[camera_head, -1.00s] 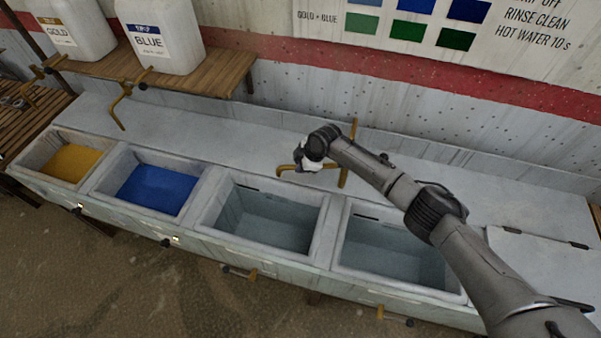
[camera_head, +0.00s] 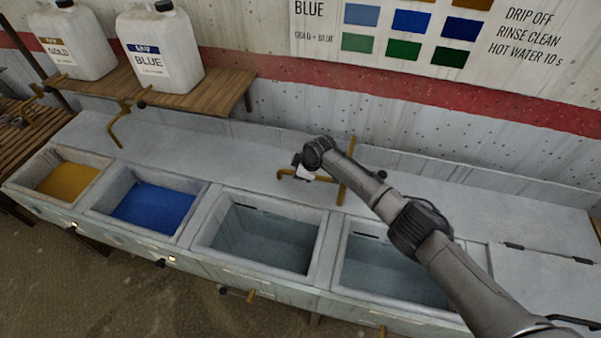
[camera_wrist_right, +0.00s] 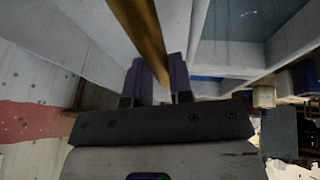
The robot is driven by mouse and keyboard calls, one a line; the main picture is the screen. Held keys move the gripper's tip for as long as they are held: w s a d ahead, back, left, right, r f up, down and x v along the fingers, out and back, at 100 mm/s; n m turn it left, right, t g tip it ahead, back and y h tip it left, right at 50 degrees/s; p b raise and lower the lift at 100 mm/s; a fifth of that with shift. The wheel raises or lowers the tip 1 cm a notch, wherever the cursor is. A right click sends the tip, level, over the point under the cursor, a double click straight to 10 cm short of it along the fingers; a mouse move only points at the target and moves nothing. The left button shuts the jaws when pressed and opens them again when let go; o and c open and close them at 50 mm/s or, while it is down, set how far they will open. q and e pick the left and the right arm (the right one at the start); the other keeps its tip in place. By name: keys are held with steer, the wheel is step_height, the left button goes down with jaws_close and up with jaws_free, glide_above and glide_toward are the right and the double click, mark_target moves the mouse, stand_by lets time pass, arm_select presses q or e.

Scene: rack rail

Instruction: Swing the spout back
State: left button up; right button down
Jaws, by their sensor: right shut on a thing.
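The brass spout (camera_head: 286,173) reaches left from its upright brass pipe (camera_head: 345,182), behind the third and fourth basins. Its bent tip hangs over the pale ledge, back from the third basin (camera_head: 208,214). My right gripper (camera_head: 302,175) is shut on the spout near its outer end; the wrist partly hides the grip. In the right wrist view, the brass bar (camera_wrist_right: 148,38) runs between the two dark fingers (camera_wrist_right: 162,82). My left gripper is not in view.
A gold basin (camera_head: 27,162) and a blue basin (camera_head: 97,188) lie left of two basins of clear liquid. Another brass spout (camera_head: 117,128) stands behind the blue one. Gold (camera_head: 72,42) and blue jugs (camera_head: 160,50) stand on a wooden shelf (camera_head: 205,98). The ledge is clear around the gripper.

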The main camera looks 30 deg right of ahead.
steer(key=c, duration=1)
jaws_free()
steer(key=shift+r, duration=0.1)
steer(key=shift+s+d+r, duration=0.1)
steer(key=shift+s+r, duration=0.05)
steer(key=shift+r, duration=0.15)
steer(key=shift+p+v, duration=1.1)
steer(key=shift+v, duration=5.4)
steer(key=shift+s, duration=0.1)
